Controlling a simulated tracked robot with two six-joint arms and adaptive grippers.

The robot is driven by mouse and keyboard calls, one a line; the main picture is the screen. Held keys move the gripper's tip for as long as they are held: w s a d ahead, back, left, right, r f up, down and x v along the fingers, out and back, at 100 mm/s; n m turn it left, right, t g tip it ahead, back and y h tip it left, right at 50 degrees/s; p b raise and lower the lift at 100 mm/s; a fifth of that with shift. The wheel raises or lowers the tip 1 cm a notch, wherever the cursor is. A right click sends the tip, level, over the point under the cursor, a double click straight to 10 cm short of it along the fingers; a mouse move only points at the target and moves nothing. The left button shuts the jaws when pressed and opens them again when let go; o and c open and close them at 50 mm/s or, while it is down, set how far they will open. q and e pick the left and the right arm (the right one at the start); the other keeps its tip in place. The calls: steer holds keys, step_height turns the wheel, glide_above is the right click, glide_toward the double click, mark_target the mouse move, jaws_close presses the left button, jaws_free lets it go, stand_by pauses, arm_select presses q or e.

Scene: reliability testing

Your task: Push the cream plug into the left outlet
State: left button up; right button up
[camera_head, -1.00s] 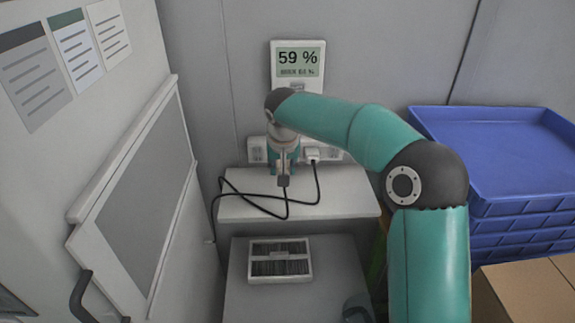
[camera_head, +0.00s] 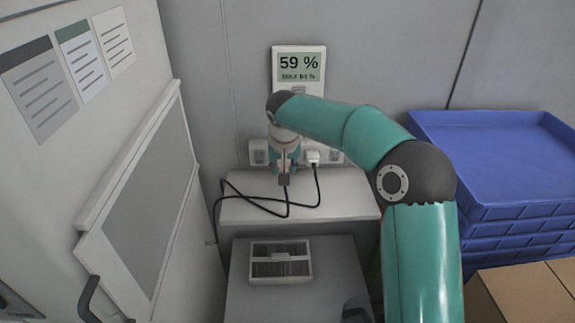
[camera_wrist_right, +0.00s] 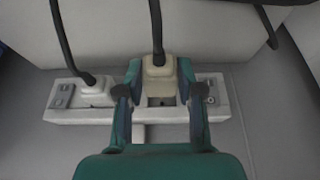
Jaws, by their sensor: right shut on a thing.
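My right gripper (camera_head: 285,172) is at the wall outlet strip (camera_head: 258,152), left of the white plug (camera_head: 313,157). In the right wrist view my gripper (camera_wrist_right: 160,98) is shut on the cream plug (camera_wrist_right: 158,72), a finger on each side. The plug's cable runs away toward the top of that view. The plug is lined up over the outlet strip (camera_wrist_right: 60,115), which also shows there, beside the white plug (camera_wrist_right: 97,92). The left outlet is mostly hidden by the plug and fingers. I cannot tell whether the plug's prongs are in it.
Black cables (camera_head: 262,207) loop over the white ledge (camera_head: 350,188) below the strip. A vent-like box (camera_head: 281,262) lies on the lower grey surface. Blue trays (camera_head: 500,160) and cardboard (camera_head: 520,300) stand at right.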

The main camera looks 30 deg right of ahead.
steer(key=shift+w+d+r+p, duration=0.1)
steer(key=shift+w+d+p, duration=0.35)
steer(key=shift+w+p, duration=0.35)
steer(key=shift+w+d+r+p, duration=0.1)
steer(key=shift+w+d+p, duration=0.4)
steer(key=shift+p, duration=0.4)
stand_by(3.3)
steer(key=o, duration=1.2)
steer(key=shift+w+a+f, duration=0.1)
steer(key=shift+a+r, duration=0.15)
steer(key=shift+r, duration=0.4)
steer(key=v, duration=1)
steer(key=shift+s+r, duration=0.35)
